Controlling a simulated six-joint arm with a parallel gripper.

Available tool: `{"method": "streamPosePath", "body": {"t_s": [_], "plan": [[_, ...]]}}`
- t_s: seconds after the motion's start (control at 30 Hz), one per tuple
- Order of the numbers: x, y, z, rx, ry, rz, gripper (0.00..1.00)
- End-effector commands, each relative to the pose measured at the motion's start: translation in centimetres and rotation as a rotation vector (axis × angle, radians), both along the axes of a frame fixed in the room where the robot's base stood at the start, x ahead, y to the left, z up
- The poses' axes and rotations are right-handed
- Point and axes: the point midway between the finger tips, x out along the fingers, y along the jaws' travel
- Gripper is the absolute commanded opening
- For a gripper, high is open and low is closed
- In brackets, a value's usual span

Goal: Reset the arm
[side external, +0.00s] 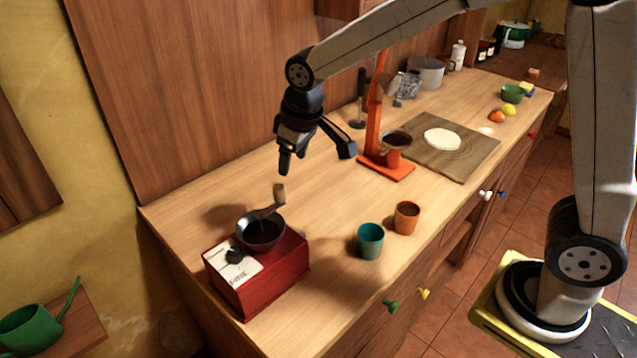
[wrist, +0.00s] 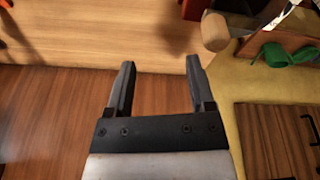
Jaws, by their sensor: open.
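My gripper (side external: 318,160) hangs in the air above the wooden counter (side external: 300,215), up and to the right of the red coffee grinder (side external: 285,272) in the side view. Its two fingers are spread apart with nothing between them. In the wrist view the open fingers (wrist: 158,85) point toward the back of the counter and the brown wooden panel. The grinder's crank handle with its wooden knob (wrist: 215,32) shows at the upper right of the wrist view, apart from the fingers.
A teal cup (side external: 370,242) and an orange cup (side external: 406,218) stand near the counter's front edge. An orange stand (side external: 373,125) rises right of my gripper, beside a wooden board (side external: 470,160) with a white disc. A green watering can (side external: 30,328) sits at the lower left.

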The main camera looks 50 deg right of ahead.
Motion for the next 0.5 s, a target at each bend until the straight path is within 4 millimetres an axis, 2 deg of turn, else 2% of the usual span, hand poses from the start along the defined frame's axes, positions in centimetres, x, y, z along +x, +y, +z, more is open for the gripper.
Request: {"method": "streamPosePath", "body": {"t_s": [0.27, 0.5], "plan": [[-5.2, -3.9, -3.0, 0.021, 0.004, -0.094, 0.69], [-11.0, -6.7, -5.9, 0.036, 0.009, -0.175, 0.69]]}}
